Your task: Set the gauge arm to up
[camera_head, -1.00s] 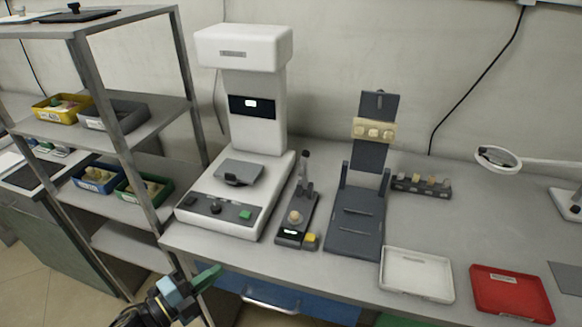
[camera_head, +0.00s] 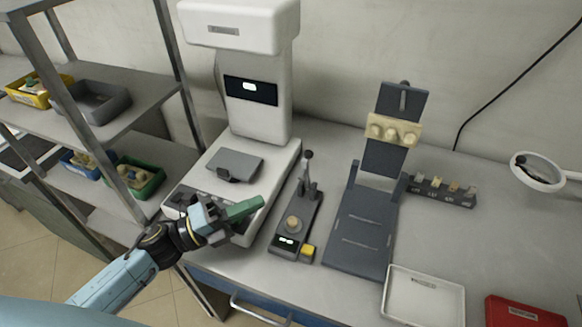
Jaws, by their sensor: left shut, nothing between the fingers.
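The gauge (camera_head: 290,231) is a small dark device on the bench, with a round tan piece on it, a lit display and a yellow button at its front. Its arm (camera_head: 306,172) stands near upright at the back, topped by a dark knob; I cannot tell its exact setting. My left gripper (camera_head: 248,207) is shut and empty, with green fingers pointing right. It is over the front of the white machine, left of the gauge and apart from it. My right gripper is not in view.
A tall white machine (camera_head: 262,115) stands left of the gauge. A dark stand (camera_head: 358,232) with a cream block (camera_head: 393,130) is at its right. A white tray (camera_head: 424,300) and a red tray (camera_head: 520,312) lie at the front right. A metal shelf (camera_head: 112,107) with bins is at the left.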

